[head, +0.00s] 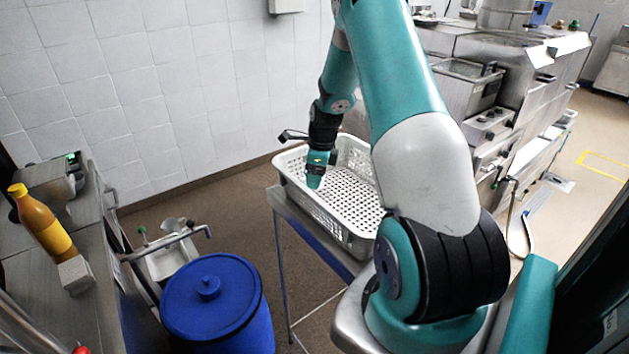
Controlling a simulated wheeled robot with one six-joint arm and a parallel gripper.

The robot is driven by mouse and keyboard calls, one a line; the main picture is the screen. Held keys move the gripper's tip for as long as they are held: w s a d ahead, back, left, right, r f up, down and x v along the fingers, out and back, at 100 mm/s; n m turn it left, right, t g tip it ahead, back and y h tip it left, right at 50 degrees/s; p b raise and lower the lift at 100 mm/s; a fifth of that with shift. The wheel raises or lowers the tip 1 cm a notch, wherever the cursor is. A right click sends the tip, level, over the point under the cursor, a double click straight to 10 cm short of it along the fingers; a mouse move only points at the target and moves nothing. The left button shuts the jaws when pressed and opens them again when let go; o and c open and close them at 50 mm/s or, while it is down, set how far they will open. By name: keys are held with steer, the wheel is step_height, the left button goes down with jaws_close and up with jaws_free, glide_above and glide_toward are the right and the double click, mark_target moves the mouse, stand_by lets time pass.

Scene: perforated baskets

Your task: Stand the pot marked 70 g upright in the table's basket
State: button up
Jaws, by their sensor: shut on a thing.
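The table's basket (355,222) is white, perforated and rectangular, and stands on a metal table below my arm. Its visible floor looks empty. My gripper (317,164) points down over the left part of the basket, near its rim. It is shut on a small teal thing (314,182), which I take to be the pot. The thing is mostly hidden by the gripper, and no 70 g marking can be read. I cannot tell whether it touches the basket floor. My arm hides the basket's right end.
A blue lidded barrel (215,305) stands at the front left of the table. A yellow-capped bottle (42,222) and a pale block (75,274) are on the left counter (85,235). A tiled wall is behind, and steel kitchen equipment (500,75) stands at the right.

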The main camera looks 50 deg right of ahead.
steer(key=shift+f+p, duration=0.3)
steer(key=shift+f, duration=1.25)
steer(key=shift+f, duration=0.2)
steer(key=o, duration=0.9)
steer(key=shift+o, duration=0.2)
steer(key=shift+r, duration=0.2)
